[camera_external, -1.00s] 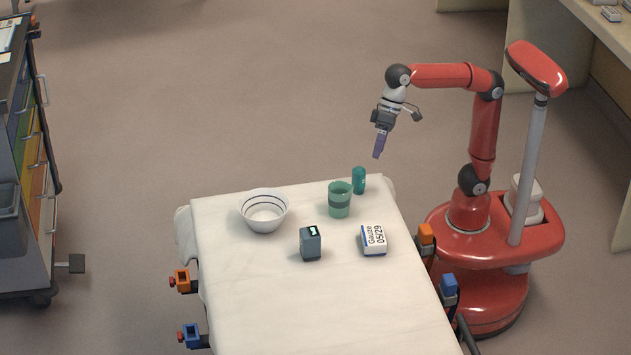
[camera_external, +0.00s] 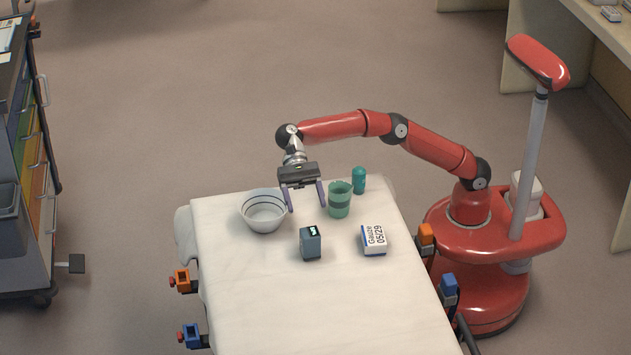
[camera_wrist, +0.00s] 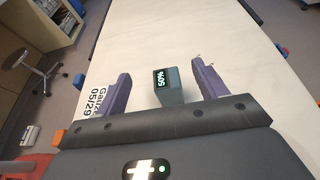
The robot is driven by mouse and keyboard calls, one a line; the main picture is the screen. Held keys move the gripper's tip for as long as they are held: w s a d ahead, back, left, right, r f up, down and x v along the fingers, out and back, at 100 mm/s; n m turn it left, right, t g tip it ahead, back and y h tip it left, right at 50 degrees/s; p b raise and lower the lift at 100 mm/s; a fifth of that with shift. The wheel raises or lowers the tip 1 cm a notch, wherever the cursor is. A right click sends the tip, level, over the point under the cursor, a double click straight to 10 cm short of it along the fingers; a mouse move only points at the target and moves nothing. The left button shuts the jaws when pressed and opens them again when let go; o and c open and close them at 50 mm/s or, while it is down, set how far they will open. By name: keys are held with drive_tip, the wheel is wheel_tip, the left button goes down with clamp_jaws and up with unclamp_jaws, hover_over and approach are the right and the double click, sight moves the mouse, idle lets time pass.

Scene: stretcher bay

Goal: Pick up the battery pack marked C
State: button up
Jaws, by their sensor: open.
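A grey-blue battery pack (camera_external: 311,244) stands upright on the white-covered stretcher, with a small dark display on top. My gripper (camera_external: 306,206) is open and empty, pointing down above the stretcher, behind the pack in the external view. In the wrist view my gripper (camera_wrist: 160,88) has its purple fingers spread wide, apart from the pack.
A white bowl (camera_external: 264,222) with dark rings stands left of my gripper. A green cup (camera_external: 340,206) stands close to its right, with a teal bottle (camera_external: 359,180) behind. A gauze box (camera_external: 374,240) lies right of the pack. The stretcher's front (camera_external: 320,310) is clear.

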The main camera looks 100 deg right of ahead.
approach(313, 242)
drive_tip(key=a, duration=0.1)
drive_tip(key=shift+s+a+f, duration=0.1)
drive_tip(key=shift+s+a, duration=0.05)
drive_tip(key=shift+a, duration=0.3)
drive_tip(key=x, duration=0.7)
drive_tip(key=shift+a+f, duration=0.1)
drive_tip(key=shift+f, duration=0.2)
drive_tip(key=c, duration=1.4)
